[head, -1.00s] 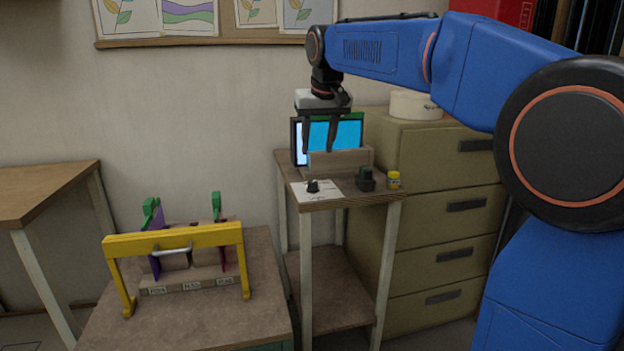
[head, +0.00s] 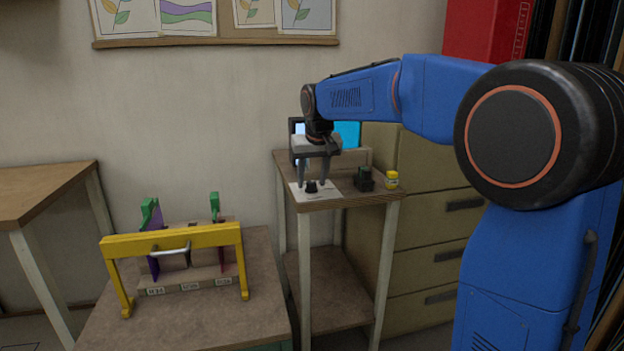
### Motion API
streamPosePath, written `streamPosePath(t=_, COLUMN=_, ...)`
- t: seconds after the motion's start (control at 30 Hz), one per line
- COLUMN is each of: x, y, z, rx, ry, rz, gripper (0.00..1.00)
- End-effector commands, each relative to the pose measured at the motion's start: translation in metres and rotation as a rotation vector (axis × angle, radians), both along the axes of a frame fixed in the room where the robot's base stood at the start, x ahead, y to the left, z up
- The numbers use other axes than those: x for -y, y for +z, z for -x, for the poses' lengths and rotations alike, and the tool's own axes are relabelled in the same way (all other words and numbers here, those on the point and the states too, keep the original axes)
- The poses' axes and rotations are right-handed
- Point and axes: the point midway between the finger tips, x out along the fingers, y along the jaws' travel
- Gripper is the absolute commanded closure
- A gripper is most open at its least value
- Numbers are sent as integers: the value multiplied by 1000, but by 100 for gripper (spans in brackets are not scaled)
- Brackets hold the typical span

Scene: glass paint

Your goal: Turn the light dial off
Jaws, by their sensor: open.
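The light dial (head: 312,187) is a small black knob on a white plate (head: 318,196) near the front left of the small side table (head: 350,201). My gripper (head: 313,184) points down over the dial with its two fingers apart, one on each side of the knob in the picture. I cannot tell whether the fingers touch the knob or how far they reach down around it. Any mark on the dial is too small to read.
A lit blue screen (head: 347,135) stands behind my gripper. A yellow frame (head: 172,240) stands on the lower table at left. Drawers (head: 440,225) stand at right.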

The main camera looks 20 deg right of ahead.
Motion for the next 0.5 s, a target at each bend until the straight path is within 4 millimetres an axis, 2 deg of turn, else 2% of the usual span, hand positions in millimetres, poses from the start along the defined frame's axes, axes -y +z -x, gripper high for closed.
streamPosePath(t=0.17, x=0, y=0, z=0, rx=0, ry=0, rz=0, gripper=57)
streamPosePath(t=0.2, x=0, y=0, z=0, rx=0, ry=0, rz=0, gripper=62)
streamPosePath(t=0.3, x=0, y=0, z=0, rx=0, ry=0, rz=0, gripper=86)
streamPosePath(t=0.37, x=0, y=0, z=0, rx=0, ry=0, rz=0, gripper=98)
streamPosePath(t=0.5, x=0, y=0, z=0, rx=0, ry=1, rz=-1, gripper=98)
